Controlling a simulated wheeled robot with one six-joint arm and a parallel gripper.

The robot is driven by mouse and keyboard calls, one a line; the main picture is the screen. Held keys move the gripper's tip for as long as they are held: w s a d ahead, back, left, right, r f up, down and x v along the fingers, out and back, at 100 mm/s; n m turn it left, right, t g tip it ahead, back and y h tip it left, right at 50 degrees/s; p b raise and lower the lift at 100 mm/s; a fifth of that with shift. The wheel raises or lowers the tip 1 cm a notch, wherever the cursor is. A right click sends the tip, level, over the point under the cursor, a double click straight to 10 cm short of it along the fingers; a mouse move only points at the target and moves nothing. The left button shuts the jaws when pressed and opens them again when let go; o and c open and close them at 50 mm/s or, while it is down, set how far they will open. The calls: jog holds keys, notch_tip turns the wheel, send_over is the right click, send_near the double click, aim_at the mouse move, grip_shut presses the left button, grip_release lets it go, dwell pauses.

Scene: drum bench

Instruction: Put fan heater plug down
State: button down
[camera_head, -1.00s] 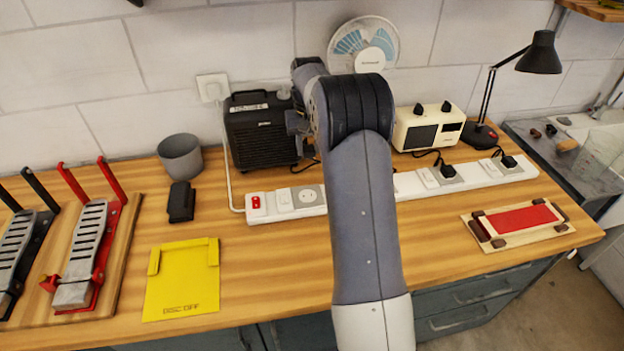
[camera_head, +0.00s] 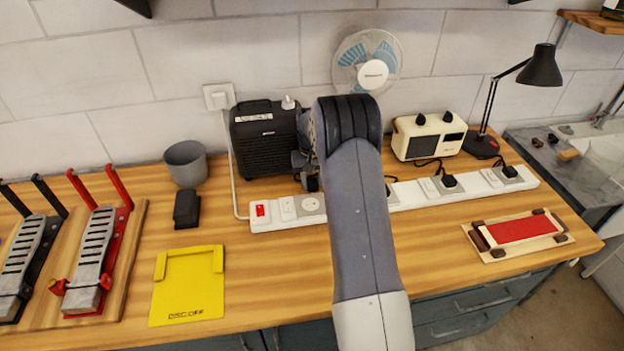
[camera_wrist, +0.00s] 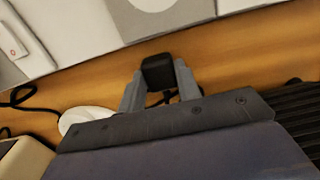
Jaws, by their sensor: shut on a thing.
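My gripper (camera_wrist: 160,85) is shut on a small black plug (camera_wrist: 158,72), the fan heater plug, in the wrist view. Its dark cord shows between the fingers. The plug is over the bare wooden bench (camera_wrist: 235,60), beside the white power strip (camera_wrist: 185,15); I cannot tell whether it touches the wood. In the head view my gripper (camera_head: 308,176) is partly hidden by my arm, just behind the strip (camera_head: 285,223) and right of the black fan heater (camera_head: 265,135). The heater's edge also shows at the right of the wrist view (camera_wrist: 305,110).
A cream device (camera_head: 430,136) with a cord stands right of my arm, with a white desk fan (camera_head: 368,62) behind. Black plugs (camera_head: 449,181) sit in the strip's right part. A yellow tray (camera_head: 187,285) and grey cup (camera_head: 186,163) are left. The bench front is partly clear.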

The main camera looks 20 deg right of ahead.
aim_at(312, 182)
jog(key=shift+f, duration=0.15)
jog(key=shift+f+b, duration=0.5)
jog(key=shift+f, duration=0.05)
jog(key=c, duration=1)
grip_release()
jog(key=shift+r, duration=0.2)
jog(key=shift+r+p, duration=0.3)
jog(key=shift+p, duration=0.1)
notch_tip(312, 182, up, 12)
jog(key=shift+r+b, duration=0.2)
jog(key=shift+b, duration=0.65)
jog(key=shift+f, duration=0.1)
